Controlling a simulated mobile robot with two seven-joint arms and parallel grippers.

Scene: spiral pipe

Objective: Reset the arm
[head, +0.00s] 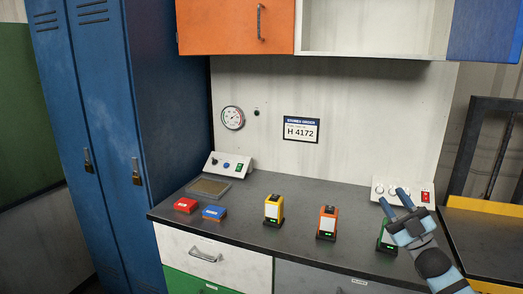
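My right gripper (393,197) is at the right end of the grey counter (250,205), its arm coming in from the lower right. Its two blue fingers point up and away with a gap between them, and no object shows between them. The gripper partly covers a green device (385,238) and is in front of a white control panel (425,192). I cannot tell whether it touches either one. My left gripper is not in view.
On the counter are a red box (185,204), a blue box (214,213), a yellow device (273,209), an orange device (327,222) and a shallow tray (208,187). Blue lockers (105,130) stand left; an orange cabinet (225,27) hangs above. The counter's middle back is clear.

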